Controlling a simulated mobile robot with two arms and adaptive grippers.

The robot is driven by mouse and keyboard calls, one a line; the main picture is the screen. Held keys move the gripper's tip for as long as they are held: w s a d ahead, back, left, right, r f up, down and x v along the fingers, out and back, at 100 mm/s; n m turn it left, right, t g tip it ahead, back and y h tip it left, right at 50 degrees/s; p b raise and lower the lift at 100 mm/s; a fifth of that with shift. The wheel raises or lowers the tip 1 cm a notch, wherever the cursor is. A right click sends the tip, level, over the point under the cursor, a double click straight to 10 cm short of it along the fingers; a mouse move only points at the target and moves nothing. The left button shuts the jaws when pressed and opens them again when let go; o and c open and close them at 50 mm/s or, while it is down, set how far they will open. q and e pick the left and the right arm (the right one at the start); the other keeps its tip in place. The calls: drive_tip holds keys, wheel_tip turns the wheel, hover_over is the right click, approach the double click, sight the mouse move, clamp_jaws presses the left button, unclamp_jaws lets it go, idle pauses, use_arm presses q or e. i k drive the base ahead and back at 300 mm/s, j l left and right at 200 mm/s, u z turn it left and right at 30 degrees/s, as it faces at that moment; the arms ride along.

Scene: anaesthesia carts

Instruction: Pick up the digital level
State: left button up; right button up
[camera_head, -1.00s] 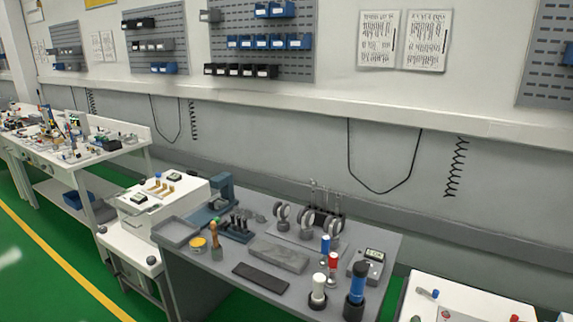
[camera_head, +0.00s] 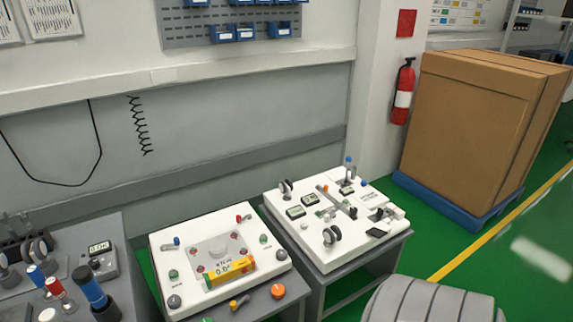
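Orange knobs sit in front on the grey bench edge. A second white unit (camera_head: 285,240) stands right. A grey bench with tools is at the left. A large cardboard box (camera_head: 470,125) on a blue pallet (camera_head: 455,212) stands right. Green floor lies between.

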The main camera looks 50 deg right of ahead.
sight(224, 275)
drive_tip(key=z, duration=1.25)
drive_tip(key=i+l+u, duration=0.1)
drive_tip(key=u, duration=0.3)
drive_tip(key=l+u, duration=0.45)
drive_tip(key=i+l+u, duration=0.1)
drive_tip(key=u, duration=0.3)
drive_tip(key=l+u, duration=0.4)
